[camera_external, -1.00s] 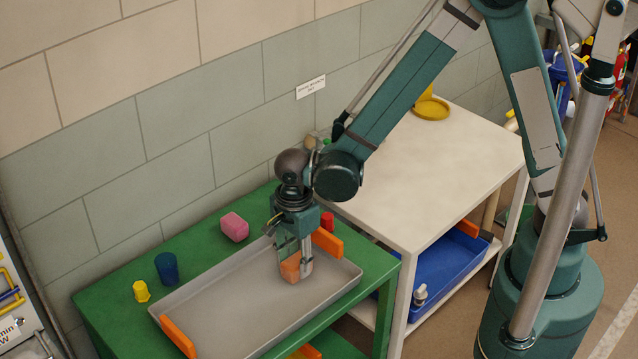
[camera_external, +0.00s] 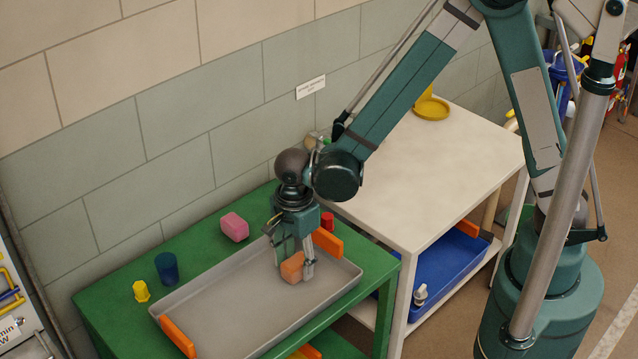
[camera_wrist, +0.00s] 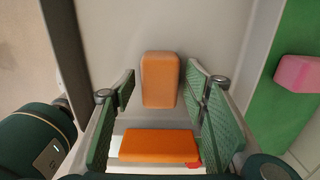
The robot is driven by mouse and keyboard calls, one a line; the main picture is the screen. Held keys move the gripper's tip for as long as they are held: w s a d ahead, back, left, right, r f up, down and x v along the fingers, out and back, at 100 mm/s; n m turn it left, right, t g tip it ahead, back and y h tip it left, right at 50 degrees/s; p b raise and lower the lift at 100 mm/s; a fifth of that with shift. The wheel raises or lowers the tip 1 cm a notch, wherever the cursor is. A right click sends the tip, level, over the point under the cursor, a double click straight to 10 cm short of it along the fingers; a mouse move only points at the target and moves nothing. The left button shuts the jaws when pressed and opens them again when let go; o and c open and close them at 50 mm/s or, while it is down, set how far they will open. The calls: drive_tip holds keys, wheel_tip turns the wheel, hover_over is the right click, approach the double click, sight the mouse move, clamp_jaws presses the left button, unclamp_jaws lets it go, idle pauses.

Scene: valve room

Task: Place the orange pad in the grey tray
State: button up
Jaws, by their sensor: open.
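The orange pad (camera_external: 291,267) is a small rounded block standing on the floor of the grey tray (camera_external: 225,308), toward the tray's right end. My gripper (camera_external: 294,268) is directly over the pad, its fingers spread and pointing down. In the wrist view the pad (camera_wrist: 160,80) shows between and just beyond the open green-padded fingers (camera_wrist: 162,100), with a gap on each side. The tray floor (camera_wrist: 215,45) lies around it.
The tray has orange handles (camera_external: 178,338) at its ends; one handle (camera_wrist: 160,147) shows near my fingers. A pink block (camera_external: 235,227), a blue cup (camera_external: 167,268), a yellow piece (camera_external: 141,291) and a red piece (camera_external: 327,221) stand on the green table (camera_external: 110,306) beside the tray.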

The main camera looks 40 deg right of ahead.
sight(298, 261)
wheel_tip(298, 261, up, 12)
drive_tip(key=p, duration=0.2)
drive_tip(key=shift+p, duration=0.4)
idle(0.6)
drive_tip(key=d+r+n+t+y, duration=0.15)
drive_tip(key=d+r+n, duration=0.25)
drive_tip(key=d+r, duration=0.45)
drive_tip(key=d+r+n+t, duration=0.2)
drive_tip(key=d+r+n, duration=0.25)
drive_tip(key=d, duration=0.65)
drive_tip(key=s+d+r+n+t, duration=0.1)
drive_tip(key=s+d+r+n, duration=0.1)
drive_tip(key=d, duration=0.4)
drive_tip(key=s+d+r+n+t+h, duration=0.1)
drive_tip(key=s+d+r+n, duration=0.1)
drive_tip(key=s+d+n, duration=0.2)
drive_tip(key=s+d+r+n+t, duration=0.1)
drive_tip(key=s+d+r+n, duration=0.1)
drive_tip(key=d, duration=0.6)
drive_tip(key=shift+s+n+t, duration=0.35)
drive_tip(key=shift+s+n, duration=0.25)
drive_tip(key=shift+n, duration=0.15)
drive_tip(key=shift+h, duration=0.25)
